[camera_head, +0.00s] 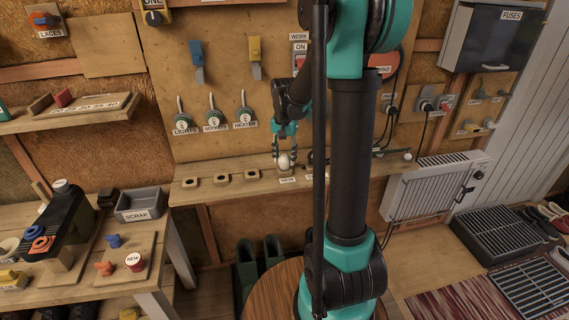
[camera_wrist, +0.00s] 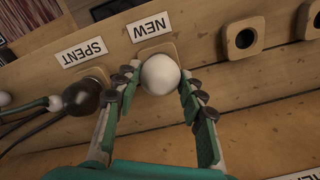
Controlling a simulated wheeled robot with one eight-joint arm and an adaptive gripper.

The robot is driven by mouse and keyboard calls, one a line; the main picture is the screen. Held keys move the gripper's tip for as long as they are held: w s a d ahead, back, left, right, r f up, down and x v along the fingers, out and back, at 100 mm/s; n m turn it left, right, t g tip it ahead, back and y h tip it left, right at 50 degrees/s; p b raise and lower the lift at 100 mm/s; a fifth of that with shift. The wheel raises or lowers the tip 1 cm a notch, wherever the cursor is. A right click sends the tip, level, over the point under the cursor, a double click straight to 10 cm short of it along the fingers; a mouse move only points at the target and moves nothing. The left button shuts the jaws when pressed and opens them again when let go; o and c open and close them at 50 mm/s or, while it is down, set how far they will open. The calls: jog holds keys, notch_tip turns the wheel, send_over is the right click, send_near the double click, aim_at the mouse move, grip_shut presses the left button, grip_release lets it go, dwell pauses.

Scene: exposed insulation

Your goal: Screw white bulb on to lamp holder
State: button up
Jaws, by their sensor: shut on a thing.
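The white bulb (camera_head: 284,162) is a round ball at the wooden shelf, just behind the NEW label. It also shows in the wrist view (camera_wrist: 160,74). My gripper (camera_head: 284,154) reaches down from above with its two fingers shut on opposite sides of the bulb. In the wrist view the bulb is in front of the wooden block at the NEW label (camera_wrist: 149,27). I cannot tell whether it still rests in that block. A dark round bulb (camera_wrist: 82,97) sits by the SPENT label (camera_wrist: 84,43). I cannot make out for certain which thing is the lamp holder.
Wooden blocks with holes (camera_head: 222,178) stand along the shelf to the left of the bulb. A small white ball (camera_head: 407,156) shows at the shelf's right end, above a white radiator (camera_head: 437,190). My arm hides part of the shelf.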

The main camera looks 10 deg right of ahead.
jog(key=shift+r, duration=0.7)
dwell(0.5)
jog(key=shift+r, duration=2.6)
jog(key=s, duration=1.6)
jog(key=shift+a, duration=0.35)
